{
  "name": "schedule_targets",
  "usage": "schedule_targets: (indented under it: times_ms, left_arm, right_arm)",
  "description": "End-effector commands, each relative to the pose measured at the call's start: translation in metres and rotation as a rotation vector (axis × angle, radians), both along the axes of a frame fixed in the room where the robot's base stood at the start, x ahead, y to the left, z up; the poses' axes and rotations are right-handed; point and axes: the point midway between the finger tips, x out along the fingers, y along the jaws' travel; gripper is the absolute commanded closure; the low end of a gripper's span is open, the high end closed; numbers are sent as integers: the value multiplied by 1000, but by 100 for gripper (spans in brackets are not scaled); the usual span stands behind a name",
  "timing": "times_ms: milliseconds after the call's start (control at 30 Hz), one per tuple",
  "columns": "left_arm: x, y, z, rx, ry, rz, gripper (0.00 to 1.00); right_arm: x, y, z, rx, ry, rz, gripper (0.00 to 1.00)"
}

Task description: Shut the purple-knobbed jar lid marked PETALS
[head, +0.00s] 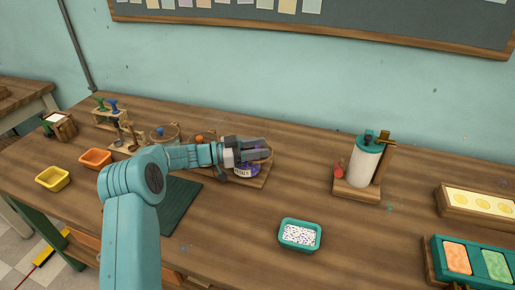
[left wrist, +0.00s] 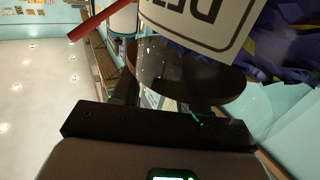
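The PETALS jar (head: 246,170) stands on a wooden tray in the head view, with purple contents and a white label. In the left wrist view the label (left wrist: 195,20) is upside down and close, with purple petals (left wrist: 272,35) at right. A brown round disc (left wrist: 205,87), apparently the lid or rim, shows between label and gripper; its exact angle is unclear. My left gripper (head: 262,148) is over the jar top and hides much of it. Its fingertips overlap the jar, so their gap is unclear. The purple knob is not clearly seen. My right gripper is out of view.
Jars with a blue knob (head: 160,131) and an orange knob (head: 199,139) stand left of the PETALS jar. A green mat (head: 178,205) lies in front. A teal tray of speckled bits (head: 300,234) and a white dispenser (head: 363,163) are to the right, with bare table between.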

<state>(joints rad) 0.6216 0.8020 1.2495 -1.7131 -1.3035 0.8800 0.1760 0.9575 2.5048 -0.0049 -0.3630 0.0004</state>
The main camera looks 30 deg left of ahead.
Motion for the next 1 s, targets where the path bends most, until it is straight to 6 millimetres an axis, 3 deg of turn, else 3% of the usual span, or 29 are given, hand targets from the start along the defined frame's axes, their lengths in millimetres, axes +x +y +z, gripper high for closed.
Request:
schedule_targets:
  times_ms: [267, 700, 1000]
  left_arm:
    - [-8, 9, -2, 1, 4, 2, 56]
    - [-83, 87, -2, 2, 2, 4, 56]
    - [-112, 116, -1, 1, 1, 1, 56]
  right_arm:
    - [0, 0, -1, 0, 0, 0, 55]
    - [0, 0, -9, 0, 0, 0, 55]
    - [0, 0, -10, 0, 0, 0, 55]
